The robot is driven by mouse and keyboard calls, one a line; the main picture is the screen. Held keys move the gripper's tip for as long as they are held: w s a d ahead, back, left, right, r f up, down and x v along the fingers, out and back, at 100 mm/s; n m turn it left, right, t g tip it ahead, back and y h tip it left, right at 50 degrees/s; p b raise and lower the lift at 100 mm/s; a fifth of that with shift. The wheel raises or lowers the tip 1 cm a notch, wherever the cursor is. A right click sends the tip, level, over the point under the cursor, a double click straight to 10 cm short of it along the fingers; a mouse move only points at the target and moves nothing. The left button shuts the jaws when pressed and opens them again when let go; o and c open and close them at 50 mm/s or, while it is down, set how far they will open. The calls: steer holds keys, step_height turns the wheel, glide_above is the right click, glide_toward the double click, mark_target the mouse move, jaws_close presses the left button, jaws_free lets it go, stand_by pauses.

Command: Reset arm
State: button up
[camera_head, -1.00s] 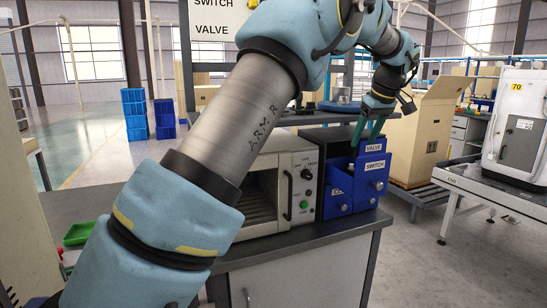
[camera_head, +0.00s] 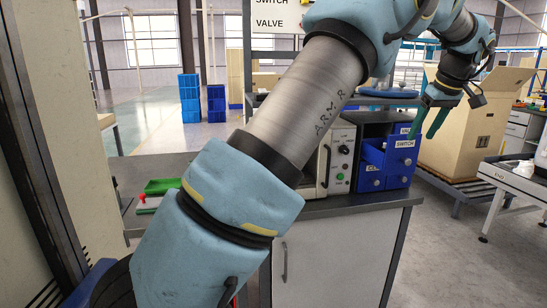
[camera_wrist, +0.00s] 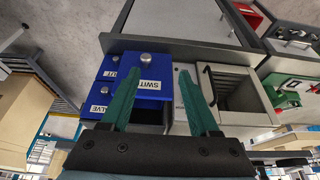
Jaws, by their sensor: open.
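My gripper (camera_head: 422,136) is raised at the upper right of the head view, in front of the blue drawer unit (camera_head: 378,130). Its two green fingers are apart with nothing between them; the wrist view shows the same open gripper (camera_wrist: 157,74). The drawer labelled SWITCH (camera_head: 402,158) is behind and below the fingertips in the head view. In the wrist view this blue drawer (camera_wrist: 152,60) appears between and beyond the fingers, partly hidden by the left one. My arm crosses the head view from lower left to upper right.
The drawers stand on a dark-topped workbench (camera_head: 355,204) beside an oven-like box with a green button (camera_head: 341,177). A cardboard box (camera_head: 466,130) stands right of the drawers. Open floor (camera_head: 440,240) lies at the right.

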steer(key=w+a+f+m+g, duration=0.1)
steer(key=a+f, duration=0.3)
steer(key=a, duration=0.8)
steer(key=a+f+m+g, duration=0.1)
steer(key=a+f, duration=0.3)
steer(key=a, duration=0.8)
steer(key=s+a+f, duration=0.4)
steer(key=s+a, duration=0.4)
steer(key=a, duration=0.2)
steer(key=s+a+f+m+g+h, duration=0.1)
steer(key=s+a+f, duration=0.4)
steer(key=s+a, duration=0.4)
steer(key=shift+s+a, duration=0.2)
steer(key=shift+a, duration=1.05)
